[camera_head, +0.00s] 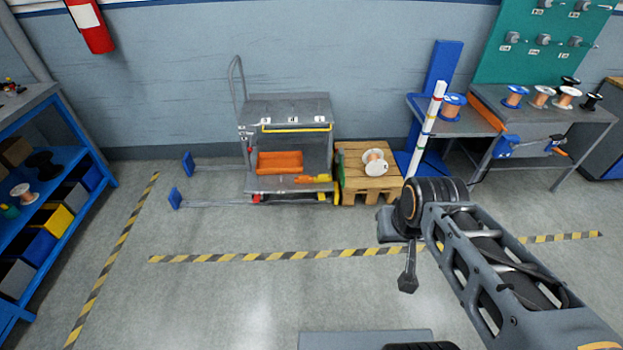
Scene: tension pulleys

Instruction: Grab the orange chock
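Orange pieces lie on the lower deck of a grey cart (290,108) against the wall. A larger orange block or bin (280,162) sits at the left of the deck. A smaller, flat orange piece (312,179) lies at its front right edge. I cannot tell for sure which one is the chock. My arm reaches in from the lower right. What looks like my gripper (408,282) hangs below the arm's dark joint, over the floor, well in front and to the right of the cart. It touches nothing visible. Its fingers are too small to read.
A blue shelf (60,190) stands left and a workbench (540,110) right. Floor before the cart is clear, with striped tape (270,256).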

